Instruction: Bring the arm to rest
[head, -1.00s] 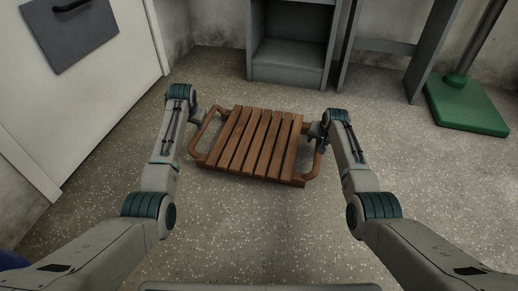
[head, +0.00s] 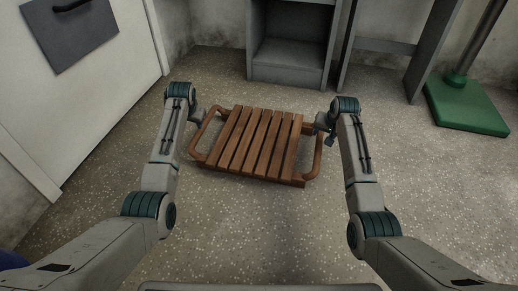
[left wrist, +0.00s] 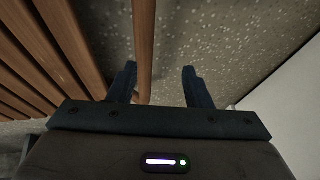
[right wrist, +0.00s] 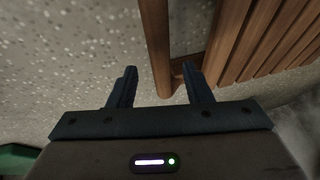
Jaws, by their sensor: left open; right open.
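A wooden slatted seat (head: 250,143) with a rounded wooden rail on each side stands on the floor in the head view. My left gripper (head: 199,119) is at its left rail (head: 206,131); in the left wrist view the open fingers (left wrist: 161,85) have the rail (left wrist: 144,45) between them, close to the left finger. My right gripper (head: 326,128) is at the right rail (head: 318,160), mostly hidden behind its wrist. In the right wrist view its open fingers (right wrist: 160,88) have the rail (right wrist: 156,45) in front of the gap. Neither gripper holds anything.
A grey open cabinet (head: 290,72) and a grey frame (head: 385,47) stand behind the seat. A green base with a post (head: 466,104) is at the right. A white panel (head: 95,95) is at the left. The speckled floor (head: 265,225) in front is clear.

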